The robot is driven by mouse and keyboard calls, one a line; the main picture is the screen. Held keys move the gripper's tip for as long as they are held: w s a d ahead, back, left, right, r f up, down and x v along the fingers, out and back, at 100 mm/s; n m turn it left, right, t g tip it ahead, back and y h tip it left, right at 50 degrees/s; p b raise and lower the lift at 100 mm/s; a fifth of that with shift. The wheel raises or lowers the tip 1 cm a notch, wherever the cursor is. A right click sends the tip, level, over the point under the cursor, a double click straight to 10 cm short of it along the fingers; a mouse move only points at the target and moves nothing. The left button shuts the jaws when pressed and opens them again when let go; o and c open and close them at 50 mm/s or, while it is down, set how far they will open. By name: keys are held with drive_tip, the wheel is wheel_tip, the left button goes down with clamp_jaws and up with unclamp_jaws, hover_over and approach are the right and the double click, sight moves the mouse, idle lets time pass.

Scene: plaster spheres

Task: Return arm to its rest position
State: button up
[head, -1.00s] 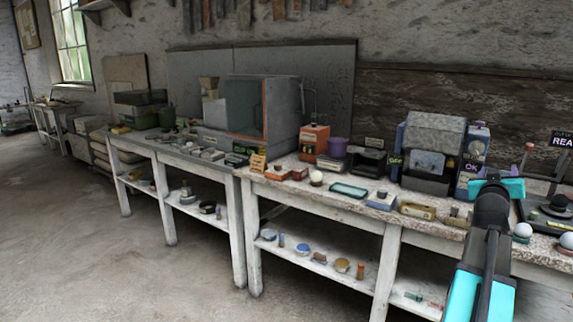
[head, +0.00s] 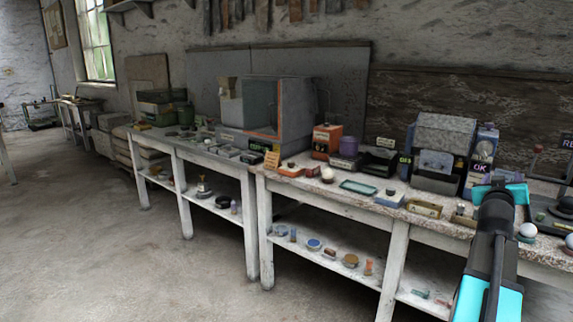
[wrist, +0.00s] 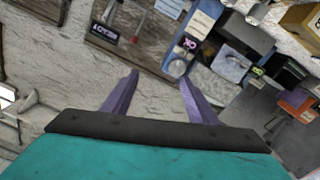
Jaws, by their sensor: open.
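My gripper (wrist: 160,92) shows in the wrist view, with two purple fingers spread apart and nothing between them. Past the fingers lies bare pale plaster wall, and the bench things appear tilted at the top and right. In the head view my teal and black arm rises at the lower right in front of the bench; the fingers cannot be made out there. White plaster spheres (head: 527,231) sit on the bench just right of my arm, one of them cut by the right edge.
A long white-legged bench (head: 290,199) with a lower shelf (head: 330,257) runs along the wall. It carries a grey cabinet (head: 262,112), an orange box (head: 326,141), a grey machine (head: 440,150) and a teal tray (head: 358,187). The concrete floor (head: 120,250) at left is clear.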

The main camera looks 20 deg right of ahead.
drive_tip(key=w+a+f+n+t+y+p, duration=0.1)
drive_tip(key=w+a+f+n+y+p, duration=0.4)
drive_tip(key=w+a+f, duration=1.5)
drive_tip(key=a+f+n+g+y+p, duration=0.1)
drive_tip(key=a+f+y, duration=0.2)
drive_tip(key=a+f, duration=0.8)
drive_tip(key=a+f+g+y+p, duration=0.1)
drive_tip(key=a+f+y, duration=0.2)
drive_tip(key=a+f, duration=0.8)
drive_tip(key=s+a+f+n+g+y+p, duration=0.1)
drive_tip(key=s+a+f+g, duration=0.2)
drive_tip(key=s+a+f, duration=0.6)
drive_tip(key=s+a+f+n+g+y+p, duration=0.1)
drive_tip(key=s+a+f+g+y, duration=0.15)
drive_tip(key=s+a+f, duration=0.65)
drive_tip(key=s+a+f+g, duration=0.2)
drive_tip(key=s+g, duration=0.1)
drive_tip(key=s, duration=0.5)
drive_tip(key=s+a+f+g+p, duration=0.1)
drive_tip(key=s+a+f+g, duration=0.1)
drive_tip(key=s, duration=0.7)
drive_tip(key=s+a+f+g, duration=0.2)
drive_tip(key=s+f+g, duration=0.1)
drive_tip(key=s, duration=0.5)
drive_tip(key=shift+s+a+m+g+p, duration=0.2)
drive_tip(key=shift+m+g+p, duration=0.1)
drive_tip(key=shift+g, duration=0.25)
drive_tip(key=shift+o, duration=0.2)
drive_tip(key=shift+w+y, duration=0.1)
drive_tip(key=shift+y, duration=0.15)
